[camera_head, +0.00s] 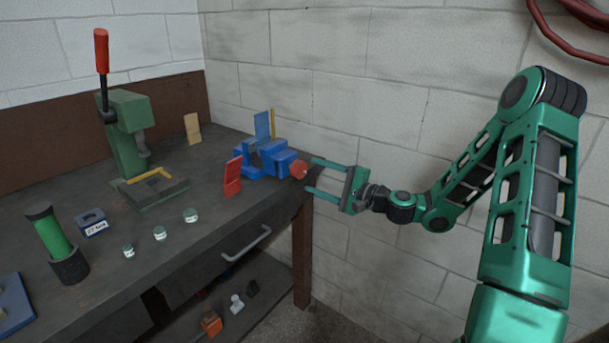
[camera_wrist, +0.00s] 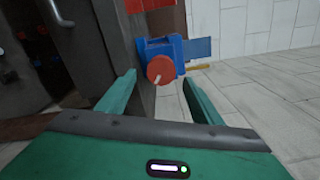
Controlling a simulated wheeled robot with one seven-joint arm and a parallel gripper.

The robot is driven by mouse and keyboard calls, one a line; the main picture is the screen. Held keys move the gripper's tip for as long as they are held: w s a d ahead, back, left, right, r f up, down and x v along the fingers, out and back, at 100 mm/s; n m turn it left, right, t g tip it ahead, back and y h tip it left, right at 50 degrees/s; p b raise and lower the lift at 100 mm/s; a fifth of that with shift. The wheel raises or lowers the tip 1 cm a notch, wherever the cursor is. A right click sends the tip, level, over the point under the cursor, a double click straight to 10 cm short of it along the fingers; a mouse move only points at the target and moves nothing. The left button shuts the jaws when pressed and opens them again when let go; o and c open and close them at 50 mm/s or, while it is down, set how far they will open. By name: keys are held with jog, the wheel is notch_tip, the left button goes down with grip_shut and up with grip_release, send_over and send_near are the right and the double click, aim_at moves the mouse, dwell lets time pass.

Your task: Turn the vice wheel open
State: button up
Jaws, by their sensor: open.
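A blue vice (camera_head: 266,160) stands at the right end of the bench, near its edge. Its red wheel (camera_head: 299,170) faces right, toward my gripper. My gripper (camera_head: 312,175) is open, with its two green fingers reaching left and their tips beside the wheel.
The dark bench (camera_head: 210,200) has a drawer with a grey handle (camera_head: 246,243). A red block (camera_head: 232,176) stands just left of the vice, and a blue plate (camera_head: 262,127) behind it. A green press (camera_head: 130,140) and several small jars stand farther left. A block wall is behind.

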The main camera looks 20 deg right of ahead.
aim_at(302, 171)
jog(key=shift+v, duration=1.9)
jog(key=w+a+m, duration=0.4)
jog(key=w, duration=0.1)
jog(key=w+a+m, duration=0.2)
jog(key=w, duration=0.1)
jog(key=shift+w, duration=0.25)
jog(key=c, duration=1.1)
jog(key=shift+o, duration=0.2)
